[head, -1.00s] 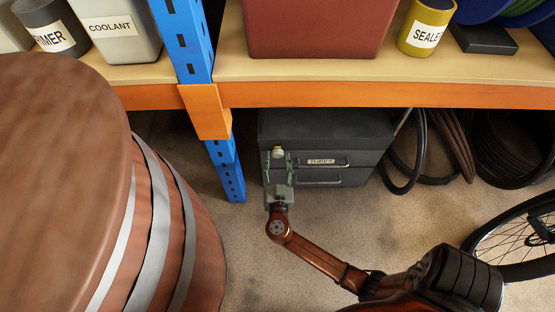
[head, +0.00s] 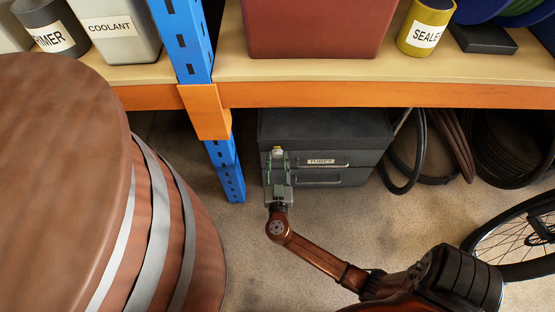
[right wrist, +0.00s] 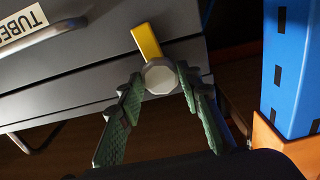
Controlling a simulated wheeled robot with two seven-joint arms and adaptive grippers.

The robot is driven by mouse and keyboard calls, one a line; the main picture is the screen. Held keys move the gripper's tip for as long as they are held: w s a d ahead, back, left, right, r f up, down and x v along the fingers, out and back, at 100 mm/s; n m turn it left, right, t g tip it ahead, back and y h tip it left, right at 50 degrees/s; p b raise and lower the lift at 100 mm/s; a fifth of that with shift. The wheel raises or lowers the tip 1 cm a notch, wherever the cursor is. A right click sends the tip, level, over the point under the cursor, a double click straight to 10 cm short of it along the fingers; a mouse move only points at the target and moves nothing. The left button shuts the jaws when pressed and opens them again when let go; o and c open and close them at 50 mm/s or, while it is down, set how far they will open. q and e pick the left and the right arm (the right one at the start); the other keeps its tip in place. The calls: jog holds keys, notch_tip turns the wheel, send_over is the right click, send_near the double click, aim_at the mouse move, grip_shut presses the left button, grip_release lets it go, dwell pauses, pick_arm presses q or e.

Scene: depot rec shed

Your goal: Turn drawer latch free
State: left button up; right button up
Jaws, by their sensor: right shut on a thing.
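The dark grey drawer cabinet (head: 326,130) stands on the floor under the shelf, its upper drawer labelled "TUBES". The latch is a yellow bar (right wrist: 147,40) with a pale faceted knob (right wrist: 161,77), near the left edge of the drawer fronts in the head view. In the head view the yellow bar (head: 277,149) shows just above my fingertips. My right gripper (right wrist: 160,80) is shut on the latch knob, with a green-padded finger on each side of it. In the right wrist view the bar tilts up and slightly left from the knob. The drawers look closed. My left gripper is out of view.
A blue rack post (head: 225,168) stands close left of the cabinet, and the orange shelf beam (head: 400,94) runs above it. A large brown drum (head: 60,130) fills the left. The floor in front is clear.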

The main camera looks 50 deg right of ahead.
jog(key=n, duration=0.4)
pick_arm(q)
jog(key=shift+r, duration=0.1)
pick_arm(e)
jog(key=shift+n, duration=1.2)
jog(key=n+p, duration=0.1)
jog(key=n, duration=0.2)
jog(key=n+p, duration=0.1)
jog(key=n, duration=0.3)
jog(key=shift+n+p, duration=0.3)
jog(key=shift+p, duration=0.05)
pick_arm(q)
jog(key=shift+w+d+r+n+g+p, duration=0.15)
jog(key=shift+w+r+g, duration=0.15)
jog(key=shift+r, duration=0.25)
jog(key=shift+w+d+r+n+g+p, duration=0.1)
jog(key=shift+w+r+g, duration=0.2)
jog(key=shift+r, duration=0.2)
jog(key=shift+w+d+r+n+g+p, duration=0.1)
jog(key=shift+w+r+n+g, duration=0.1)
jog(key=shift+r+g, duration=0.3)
pick_arm(e)
jog(key=shift+n, duration=1.1)
jog(key=shift+f, duration=0.1)
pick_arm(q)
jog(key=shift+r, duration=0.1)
pick_arm(e)
jog(key=o, duration=1.2)
jog(key=shift+c, duration=0.2)
